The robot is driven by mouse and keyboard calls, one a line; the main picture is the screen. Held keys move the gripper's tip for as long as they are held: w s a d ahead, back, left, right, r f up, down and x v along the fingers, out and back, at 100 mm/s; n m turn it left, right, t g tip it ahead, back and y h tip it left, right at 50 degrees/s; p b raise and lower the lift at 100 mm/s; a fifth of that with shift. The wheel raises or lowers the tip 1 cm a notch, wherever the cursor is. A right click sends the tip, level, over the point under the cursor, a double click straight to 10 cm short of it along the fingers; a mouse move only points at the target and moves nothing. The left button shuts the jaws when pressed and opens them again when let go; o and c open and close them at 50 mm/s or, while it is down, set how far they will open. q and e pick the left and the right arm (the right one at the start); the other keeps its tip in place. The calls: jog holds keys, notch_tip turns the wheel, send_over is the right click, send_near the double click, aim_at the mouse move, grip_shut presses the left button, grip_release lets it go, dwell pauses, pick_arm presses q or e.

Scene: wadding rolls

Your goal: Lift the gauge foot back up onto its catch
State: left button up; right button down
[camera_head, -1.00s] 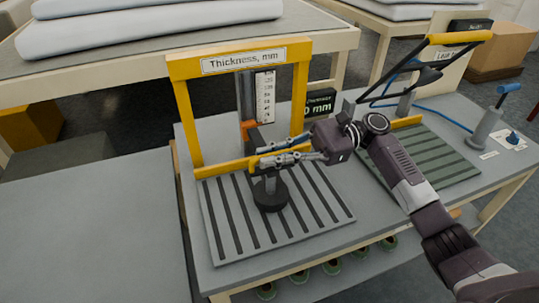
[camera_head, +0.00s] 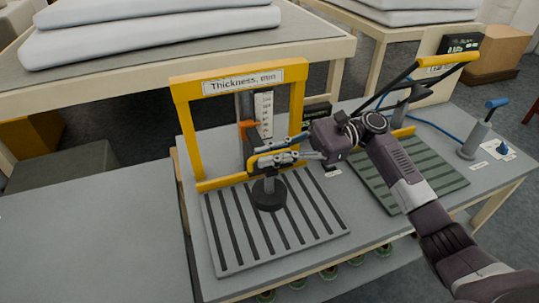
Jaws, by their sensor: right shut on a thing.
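The gauge foot (camera_head: 268,195) is a dark round disc on a short stem, at the middle of the camera_head view. It appears a little above the grey slatted plate (camera_head: 225,250), below the yellow frame labelled "Thickness, mm" (camera_head: 181,125). An orange pointer (camera_head: 249,127) sits beside the lower part of the white scale (camera_head: 264,110). I cannot make out the catch. My left gripper is not in view.
A dark readout box (camera_head: 317,112) stands behind my right gripper. On the right are a second slatted plate (camera_head: 440,178), a yellow-handled lever (camera_head: 448,60) and a blue-topped post (camera_head: 478,138). White wadding (camera_head: 150,30) lies on the table behind. The grey surface at left is clear.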

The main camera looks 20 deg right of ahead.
notch_tip(320, 180, up, 8)
jog(key=p, duration=0.6)
jog(key=shift+r, duration=0.1)
jog(key=shift+w, duration=0.1)
jog(key=c, duration=2)
grip_release()
jog(key=shift+a, duration=0.15)
jog(key=shift+d, duration=0.35)
jog(key=d, duration=1.1)
jog(key=shift+w+d, duration=0.15)
